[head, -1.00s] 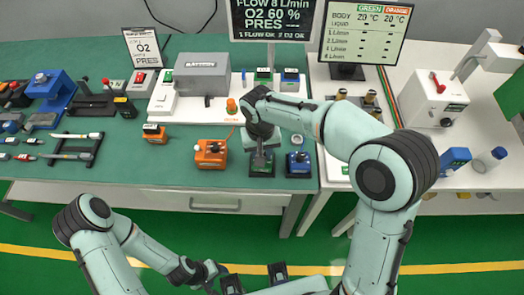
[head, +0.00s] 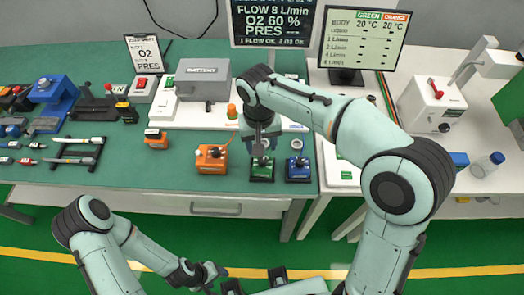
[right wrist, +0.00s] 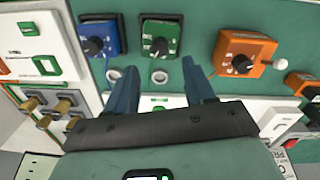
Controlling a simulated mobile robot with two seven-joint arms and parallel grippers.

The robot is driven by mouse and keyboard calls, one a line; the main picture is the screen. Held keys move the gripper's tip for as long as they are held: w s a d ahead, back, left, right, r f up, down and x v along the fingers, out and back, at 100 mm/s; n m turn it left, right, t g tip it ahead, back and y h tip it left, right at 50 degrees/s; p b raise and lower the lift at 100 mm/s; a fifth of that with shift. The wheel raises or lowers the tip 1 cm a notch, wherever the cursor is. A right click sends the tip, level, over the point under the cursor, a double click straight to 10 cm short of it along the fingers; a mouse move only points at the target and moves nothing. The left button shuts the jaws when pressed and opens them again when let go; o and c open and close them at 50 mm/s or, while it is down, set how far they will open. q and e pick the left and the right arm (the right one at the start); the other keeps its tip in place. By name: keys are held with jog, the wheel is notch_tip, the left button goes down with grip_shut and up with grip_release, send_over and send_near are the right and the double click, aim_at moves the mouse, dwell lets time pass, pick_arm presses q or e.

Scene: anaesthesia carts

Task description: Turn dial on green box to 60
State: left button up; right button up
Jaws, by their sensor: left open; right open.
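The green box (head: 262,171) stands near the front edge of the green table, with a black dial on top. In the right wrist view the green box (right wrist: 161,35) and its dial (right wrist: 158,47) lie just beyond my fingertips; I cannot read the dial's setting. My right gripper (right wrist: 158,76) is open and empty, its fingers apart from the box in that view. In the head view the right arm reaches over the table and its gripper partly hides behind the wrist. My left gripper (head: 219,271) is open and empty, low in front of the table.
A blue box (head: 298,170) stands right of the green box and an orange box (head: 212,159) left of it. A grey battery case (head: 203,80) is behind. A dark screen (head: 277,22) reads "FLOW 8 L/min, O2 60 %". A rack with pens (head: 75,150) lies left.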

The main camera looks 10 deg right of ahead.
notch_tip(320, 180, up, 6)
jog(key=shift+a+f+p, duration=0.1)
jog(key=shift+p, duration=0.3)
dwell(0.3)
